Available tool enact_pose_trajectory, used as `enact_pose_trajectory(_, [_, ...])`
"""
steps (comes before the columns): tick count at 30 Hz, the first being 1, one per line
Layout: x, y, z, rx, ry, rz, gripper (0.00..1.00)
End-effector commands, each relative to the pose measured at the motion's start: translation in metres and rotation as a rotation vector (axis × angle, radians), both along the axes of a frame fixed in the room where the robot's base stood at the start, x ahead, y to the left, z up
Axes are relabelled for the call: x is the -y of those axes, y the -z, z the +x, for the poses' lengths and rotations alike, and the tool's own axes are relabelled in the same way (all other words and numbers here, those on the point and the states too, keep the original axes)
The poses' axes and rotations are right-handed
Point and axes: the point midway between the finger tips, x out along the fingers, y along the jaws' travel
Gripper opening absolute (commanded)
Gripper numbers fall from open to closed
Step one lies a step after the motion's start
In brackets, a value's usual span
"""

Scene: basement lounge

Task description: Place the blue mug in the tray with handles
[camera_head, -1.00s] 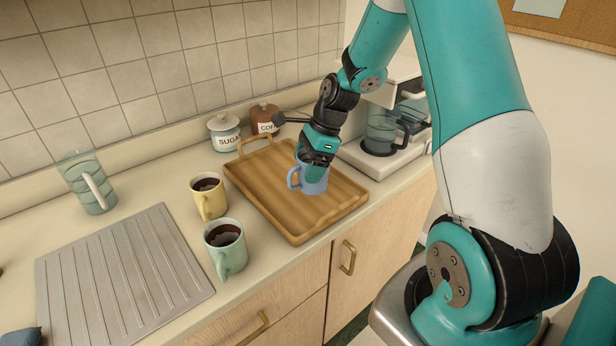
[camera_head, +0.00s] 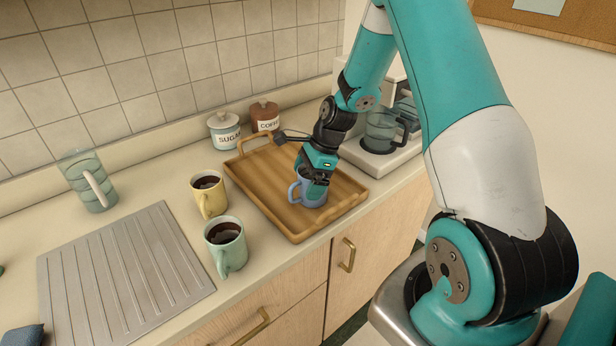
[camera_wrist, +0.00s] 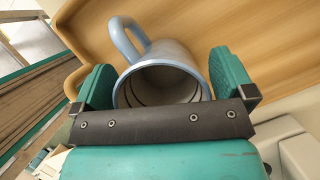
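The blue mug (camera_head: 311,191) is upright over the wooden tray with handles (camera_head: 262,187), within its rim. Its base is at or just above the tray floor; I cannot tell if it touches. My gripper (camera_head: 316,178) comes down from above and is shut on the mug. In the wrist view my gripper's two teal fingers (camera_wrist: 163,82) press on opposite sides of the mug (camera_wrist: 160,57). The mug's opening faces the camera and looks empty, and its handle points to the upper left.
A yellow mug (camera_head: 209,202) and a mint mug (camera_head: 225,255), both with dark drink, stand left of the tray. Sugar (camera_head: 224,131) and coffee (camera_head: 265,115) jars are behind it. A coffee maker (camera_head: 380,150) stands right. A glass pitcher (camera_head: 88,187) and ridged drainboard (camera_head: 120,275) are left.

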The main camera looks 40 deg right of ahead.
Motion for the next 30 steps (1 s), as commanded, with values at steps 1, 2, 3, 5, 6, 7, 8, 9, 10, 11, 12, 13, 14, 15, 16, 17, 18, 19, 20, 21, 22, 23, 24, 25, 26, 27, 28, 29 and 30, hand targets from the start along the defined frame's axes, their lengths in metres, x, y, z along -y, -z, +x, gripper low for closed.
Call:
enact_pose_trajectory(1, [0.0,0.0,0.0,0.0,0.0,0.0,1.0])
enact_pose_trajectory(2, [0.0,0.0,0.0,0.0,0.0,0.0,1.0])
enact_pose_trajectory(3, [0.0,0.0,0.0,0.0,0.0,0.0,1.0])
enact_pose_trajectory(5, [0.0,-0.003,0.0,0.001,0.0,0.0,1.0])
enact_pose_trajectory(6, [0.0,-0.006,0.0,0.001,0.0,0.0,1.0])
enact_pose_trajectory(7, [0.002,-0.007,0.0,0.003,0.001,-0.001,1.0])
enact_pose_trajectory(8, [0.003,-0.01,0.0,0.003,0.002,-0.001,1.0])
enact_pose_trajectory(9, [0.006,-0.015,-0.001,0.004,0.002,-0.002,1.0])
enact_pose_trajectory(10, [0.008,-0.02,-0.002,0.005,0.003,-0.002,1.0])
enact_pose_trajectory(11, [0.01,-0.026,-0.003,0.005,0.002,-0.002,1.0])
enact_pose_trajectory(12, [0.013,-0.034,-0.004,0.006,0.003,-0.002,1.0])
enact_pose_trajectory(13, [0.015,-0.04,-0.004,0.006,0.003,-0.002,1.0])
enact_pose_trajectory(14, [0.018,-0.047,-0.006,0.006,0.003,-0.002,1.0])
enact_pose_trajectory(15, [0.022,-0.055,-0.007,0.005,0.004,-0.003,1.0])
enact_pose_trajectory(16, [0.024,-0.062,-0.008,0.006,0.004,-0.003,1.0])
enact_pose_trajectory(17, [0.026,-0.068,-0.009,0.005,0.004,-0.003,1.0])
enact_pose_trajectory(18, [0.029,-0.076,-0.01,0.005,0.002,-0.002,1.0])
enact_pose_trajectory(19, [0.031,-0.081,-0.011,0.006,0.003,-0.002,1.0])
enact_pose_trajectory(20, [0.033,-0.086,-0.012,0.004,0.002,-0.002,1.0])
enact_pose_trajectory(21, [0.035,-0.093,-0.013,0.004,0.002,-0.003,1.0])
enact_pose_trajectory(22, [0.037,-0.097,-0.014,0.003,0.002,-0.002,1.0])
enact_pose_trajectory(23, [0.039,-0.101,-0.014,0.003,0.002,-0.001,1.0])
enact_pose_trajectory(24, [0.04,-0.105,-0.014,0.002,0.002,-0.001,1.0])
enact_pose_trajectory(25, [0.041,-0.108,-0.015,0.003,0.001,-0.001,1.0])
enact_pose_trajectory(26, [0.041,-0.11,-0.015,0.002,-0.001,-0.001,1.0])
enact_pose_trajectory(27, [0.039,-0.114,-0.016,0.006,-0.016,-0.002,1.0])
enact_pose_trajectory(28, [0.035,-0.117,-0.017,0.013,-0.04,-0.006,1.0])
enact_pose_trajectory(29, [0.029,-0.121,-0.017,0.025,-0.076,-0.011,1.0])
enact_pose_trajectory(30, [0.015,-0.128,-0.02,0.048,-0.153,-0.021,1.0])
